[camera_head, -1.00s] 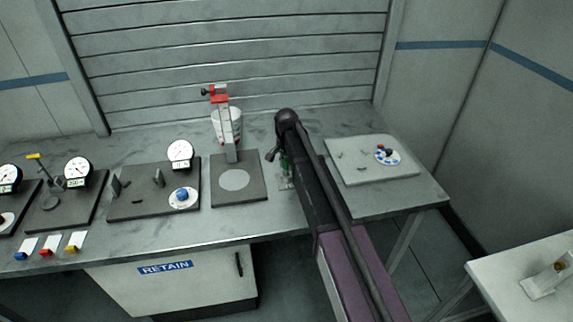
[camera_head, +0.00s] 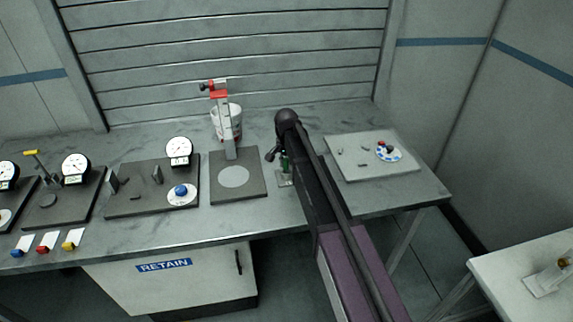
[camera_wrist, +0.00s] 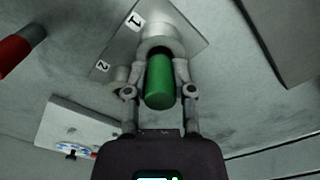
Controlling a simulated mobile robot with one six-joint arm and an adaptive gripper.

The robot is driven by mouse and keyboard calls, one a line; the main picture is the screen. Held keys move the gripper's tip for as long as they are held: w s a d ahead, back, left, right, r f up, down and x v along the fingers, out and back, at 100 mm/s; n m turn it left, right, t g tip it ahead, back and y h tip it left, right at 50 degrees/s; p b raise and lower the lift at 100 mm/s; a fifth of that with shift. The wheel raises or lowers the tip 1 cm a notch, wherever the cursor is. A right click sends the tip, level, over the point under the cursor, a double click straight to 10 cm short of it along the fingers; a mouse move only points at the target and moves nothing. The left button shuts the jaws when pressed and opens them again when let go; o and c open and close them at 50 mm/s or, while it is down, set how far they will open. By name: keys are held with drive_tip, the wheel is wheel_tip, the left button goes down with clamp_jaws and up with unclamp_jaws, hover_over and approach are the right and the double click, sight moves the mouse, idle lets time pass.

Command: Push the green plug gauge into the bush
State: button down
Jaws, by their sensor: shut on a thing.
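The green plug gauge (camera_wrist: 160,82) is between the two fingers of my gripper (camera_wrist: 160,88) in the wrist view. My gripper is shut on it. Its far end meets the dark mouth of the grey bush (camera_wrist: 157,32), in line with it as far as I can see. How deep the gauge sits in the bush cannot be told. The bush stands on a light plate (camera_wrist: 186,14) beside a label "1". In the head view a little of the green gauge (camera_head: 285,163) shows beside my arm, above the plate (camera_head: 285,181); the bush is hard to make out there.
A smaller grey bush (camera_wrist: 121,75) stands near label "2". A dark plate with a grey disc (camera_head: 234,190) and a red-topped stand (camera_head: 223,110) is left of my arm. A light board (camera_head: 350,172) with small parts lies right. Dial gauges (camera_head: 179,150) stand further left.

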sight(286, 159)
drive_tip(key=shift+f+b, duration=0.4)
drive_tip(key=shift+f, duration=0.1)
drive_tip(key=shift+c, duration=1.9)
unclamp_jaws()
drive_tip(key=shift+r, duration=0.1)
drive_tip(key=shift+r, duration=0.1)
wheel_tip(286, 159, up, 10)
drive_tip(key=p, duration=1)
drive_tip(key=shift+f, duration=0.2)
drive_tip(key=s+d+f+n+b, duration=0.2)
drive_tip(key=s+d+n, duration=0.3)
drive_tip(key=s+d, duration=1.8)
drive_tip(key=s+b, duration=0.1)
drive_tip(key=s, duration=0.2)
drive_tip(key=shift+d+f+n, duration=0.3)
drive_tip(key=shift+f+n, duration=0.1)
